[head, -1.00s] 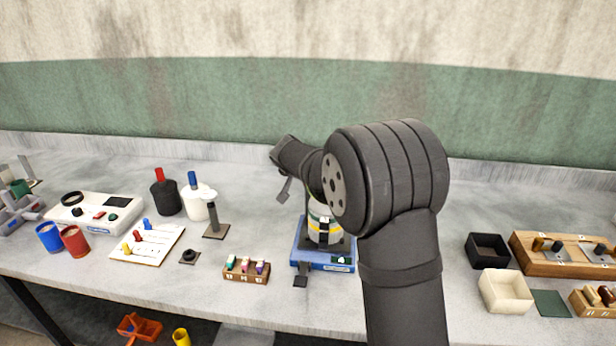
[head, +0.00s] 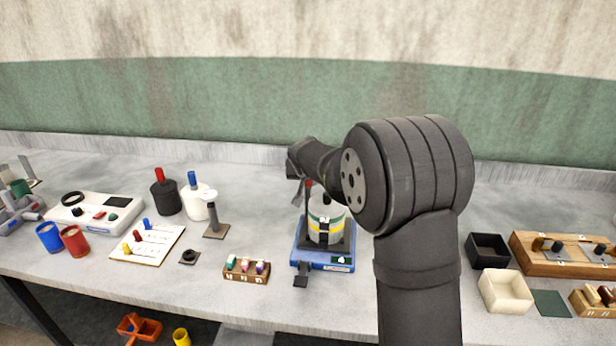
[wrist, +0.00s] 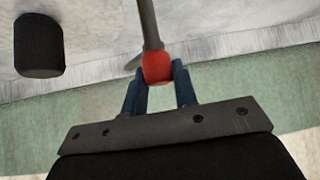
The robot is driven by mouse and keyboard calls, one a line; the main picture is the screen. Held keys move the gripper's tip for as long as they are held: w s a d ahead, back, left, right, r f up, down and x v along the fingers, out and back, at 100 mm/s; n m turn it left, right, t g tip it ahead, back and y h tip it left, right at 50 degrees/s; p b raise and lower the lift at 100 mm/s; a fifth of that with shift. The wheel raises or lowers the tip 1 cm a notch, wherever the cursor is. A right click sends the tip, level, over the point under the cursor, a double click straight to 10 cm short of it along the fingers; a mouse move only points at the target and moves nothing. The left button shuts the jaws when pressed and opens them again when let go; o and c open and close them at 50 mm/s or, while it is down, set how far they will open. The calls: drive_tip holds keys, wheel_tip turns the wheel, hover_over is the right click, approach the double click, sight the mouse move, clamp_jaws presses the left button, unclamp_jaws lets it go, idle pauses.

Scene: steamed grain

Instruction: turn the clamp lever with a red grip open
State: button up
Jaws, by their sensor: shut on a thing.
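The clamp lever's red grip (wrist: 156,67) sits between the two blue fingers of my gripper (wrist: 160,72) in the wrist view. My gripper is shut on it, and the grey lever rod (wrist: 148,22) runs away from the grip to the top edge. In the head view the red grip (head: 308,183) shows as a small upright tip beside my gripper (head: 301,193). It stands at the left of a grey-and-white drum with a yellow band (head: 327,222), on a blue base (head: 322,262). My arm hides some of the space behind and right of the drum.
A white bottle (head: 194,206) and a black bottle (head: 165,197) stand to the left. A small block rack (head: 246,275) is left of the blue base. A black box (head: 488,249) and a cream box (head: 506,290) lie to the right. A black cylinder (wrist: 39,46) shows in the wrist view.

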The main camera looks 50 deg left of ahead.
drive_tip(key=shift+n+g+y, duration=0.8)
drive_tip(key=shift+n+g, duration=0.7)
drive_tip(key=shift+n, duration=0.5)
drive_tip(key=shift+n+g, duration=1)
drive_tip(key=shift+n, duration=0.4)
drive_tip(key=shift+n+g, duration=0.4)
drive_tip(key=shift+n, duration=0.1)
drive_tip(key=o, duration=1)
drive_tip(key=v, duration=1.7)
drive_tip(key=shift+s+d, duration=0.1)
drive_tip(key=shift+d, duration=0.3)
drive_tip(key=shift+a+f, duration=0.1)
drive_tip(key=shift+f, duration=0.05)
